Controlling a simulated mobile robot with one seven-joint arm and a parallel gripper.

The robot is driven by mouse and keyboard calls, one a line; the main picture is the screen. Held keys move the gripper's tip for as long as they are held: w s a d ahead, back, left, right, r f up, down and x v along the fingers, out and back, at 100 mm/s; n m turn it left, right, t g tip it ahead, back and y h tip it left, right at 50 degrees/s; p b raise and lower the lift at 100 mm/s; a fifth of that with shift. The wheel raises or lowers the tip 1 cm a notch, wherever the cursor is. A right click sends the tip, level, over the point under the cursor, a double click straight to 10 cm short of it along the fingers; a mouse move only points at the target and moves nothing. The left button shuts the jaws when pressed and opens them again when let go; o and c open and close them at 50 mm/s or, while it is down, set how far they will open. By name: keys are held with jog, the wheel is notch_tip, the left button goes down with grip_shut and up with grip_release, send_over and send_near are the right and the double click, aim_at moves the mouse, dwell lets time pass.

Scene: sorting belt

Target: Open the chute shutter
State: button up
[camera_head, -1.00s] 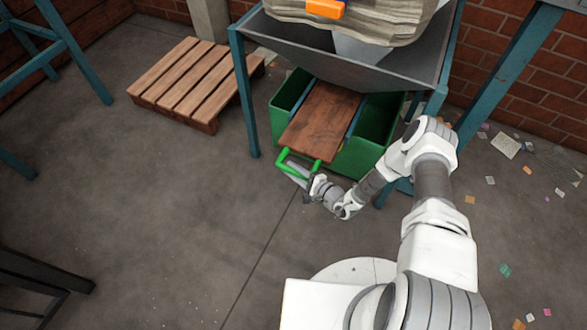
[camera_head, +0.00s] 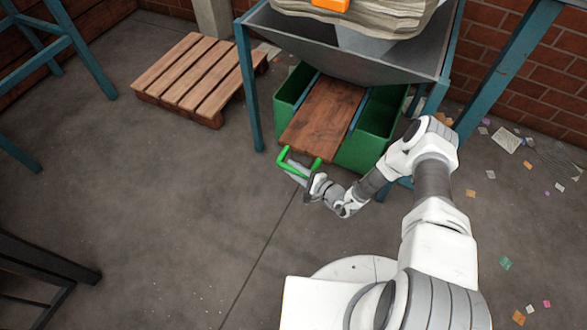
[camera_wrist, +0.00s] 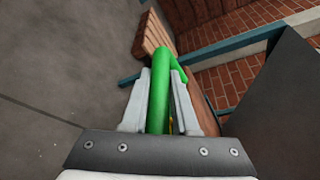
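The chute shutter (camera_head: 320,118) is a brown wooden board below the grey hopper, sticking out over a green bin. A green handle (camera_head: 283,161) is on its near end. My gripper (camera_head: 300,174) is at this handle, low above the floor. In the wrist view, the green handle bar (camera_wrist: 160,72) runs between the two grey fingers of my gripper (camera_wrist: 161,85). The fingers appear to press on it from both sides. The shutter's far end is hidden under the hopper.
The grey hopper (camera_head: 400,65) stands on blue legs (camera_head: 248,85) and holds a pale sack-like load with an orange object. The green bin (camera_head: 375,145) is under the shutter. A wooden pallet (camera_head: 190,75) lies at left. The floor left of the handle is clear.

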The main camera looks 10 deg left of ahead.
jog(key=o, duration=0.5)
jog(key=shift+c, duration=0.2)
jog(key=p+v, duration=0.4)
jog(key=v, duration=1.3)
jog(key=shift+s+d+p, duration=0.15)
jog(key=shift+d+p, duration=0.1)
jog(key=shift+p, duration=0.05)
jog(key=shift+r, duration=0.1)
